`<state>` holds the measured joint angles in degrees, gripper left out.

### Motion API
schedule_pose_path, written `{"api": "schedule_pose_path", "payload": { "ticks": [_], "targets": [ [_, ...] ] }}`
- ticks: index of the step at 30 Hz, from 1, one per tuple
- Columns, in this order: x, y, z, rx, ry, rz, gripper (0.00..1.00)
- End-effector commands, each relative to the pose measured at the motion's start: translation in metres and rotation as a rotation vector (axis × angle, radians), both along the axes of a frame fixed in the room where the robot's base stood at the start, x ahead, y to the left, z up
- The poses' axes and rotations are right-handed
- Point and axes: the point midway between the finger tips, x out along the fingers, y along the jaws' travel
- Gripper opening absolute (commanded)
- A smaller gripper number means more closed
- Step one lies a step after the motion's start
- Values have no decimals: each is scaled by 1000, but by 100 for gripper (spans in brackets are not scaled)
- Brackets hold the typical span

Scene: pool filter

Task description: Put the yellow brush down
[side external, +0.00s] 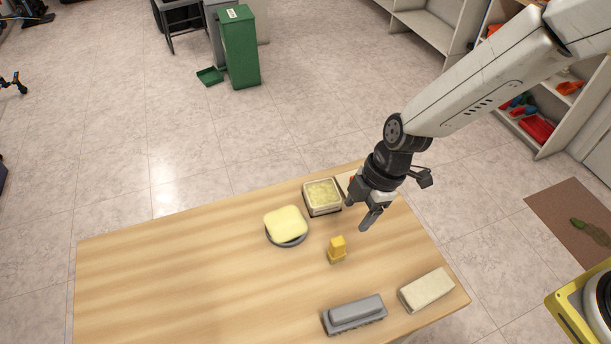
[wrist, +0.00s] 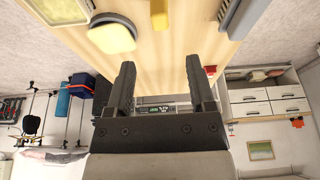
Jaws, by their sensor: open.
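The yellow brush (side external: 337,248) stands upright on the wooden table, with its narrow yellow top above a paler base. Its yellow end also shows at the top edge of the wrist view (wrist: 160,14), cut off by the frame. My gripper (side external: 362,210) is open above the table's right part, behind and to the right of the brush in the side view. In the wrist view its two fingers (wrist: 160,65) are spread with nothing between them. The brush is apart from the fingers.
A pale yellow pad (side external: 286,222) on a grey round base sits left of the brush. A square tray with yellowish contents (side external: 322,195) stands behind it. A grey brush (side external: 354,313) and a beige block (side external: 426,290) lie near the front right edge. The table's left side (side external: 170,270) is clear.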

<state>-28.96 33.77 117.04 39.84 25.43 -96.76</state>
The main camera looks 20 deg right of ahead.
Motion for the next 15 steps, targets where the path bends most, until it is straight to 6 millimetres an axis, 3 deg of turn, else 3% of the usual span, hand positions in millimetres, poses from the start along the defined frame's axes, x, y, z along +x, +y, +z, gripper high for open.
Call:
{"api": "schedule_pose_path", "payload": {
  "ticks": [10,15],
  "targets": [
    [0,-2,1,-2,0,-10,70],
    [2,-16,7,-14,9,-85,70]
  ]
}}
